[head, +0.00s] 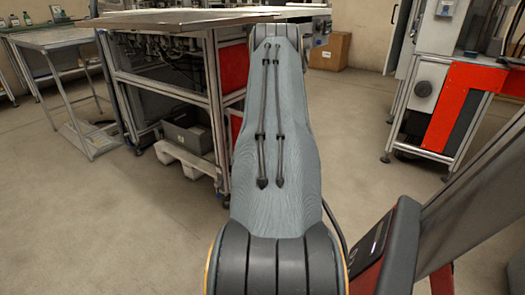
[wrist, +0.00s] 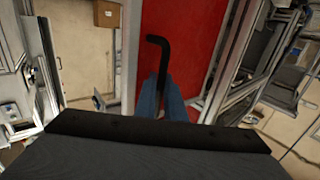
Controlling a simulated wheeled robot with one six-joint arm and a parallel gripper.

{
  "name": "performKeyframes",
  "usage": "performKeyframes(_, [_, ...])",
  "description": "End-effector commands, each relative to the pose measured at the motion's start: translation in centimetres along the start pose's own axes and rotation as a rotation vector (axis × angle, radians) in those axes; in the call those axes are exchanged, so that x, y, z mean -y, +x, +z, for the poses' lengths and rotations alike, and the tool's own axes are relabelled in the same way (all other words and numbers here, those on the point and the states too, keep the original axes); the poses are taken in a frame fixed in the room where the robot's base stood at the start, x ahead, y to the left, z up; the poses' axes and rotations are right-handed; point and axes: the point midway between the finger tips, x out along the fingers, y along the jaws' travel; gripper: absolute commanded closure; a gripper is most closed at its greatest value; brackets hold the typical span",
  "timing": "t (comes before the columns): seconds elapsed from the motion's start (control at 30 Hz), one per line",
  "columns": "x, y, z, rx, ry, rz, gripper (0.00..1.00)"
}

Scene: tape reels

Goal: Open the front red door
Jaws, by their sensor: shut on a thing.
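The red door (wrist: 205,35) fills the upper middle of the wrist view as a flat red panel with metal profile frames on both sides. A black bent handle (wrist: 157,42) stands out in front of it. My gripper (wrist: 160,101) has blue fingertips and is shut on the handle, with one finger on each side of it. The handle's hooked end sticks out beyond the fingers. In the head view my grey arm covers the gripper and handle. A red panel (head: 234,68) shows just left of the arm; I cannot tell if it is the same door.
A metal-framed machine table (head: 165,82) stands left of my arm, with a side table (head: 60,38) farther left. A grey machine with a red frame (head: 440,122) is at right. A cardboard box (head: 330,50) stands behind. The floor (head: 345,110) between is clear.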

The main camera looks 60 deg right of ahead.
Motion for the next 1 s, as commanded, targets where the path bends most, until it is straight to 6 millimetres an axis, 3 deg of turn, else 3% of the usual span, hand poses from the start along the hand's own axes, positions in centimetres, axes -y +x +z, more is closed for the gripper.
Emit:
performKeyframes(0.4, [0.4, 0.5, -0.5, -0.015, -0.002, -0.012, 1.0])
performKeyframes(0.43, [0.4, 0.5, -0.5, -0.015, -0.002, -0.012, 0.86])
performKeyframes(0.53, [0.2, 0.4, -0.5, -0.014, -0.002, -0.008, 0.72])
performKeyframes(1.0, [-0.9, 0.2, -0.4, -0.01, -0.002, 0.013, 0.72])
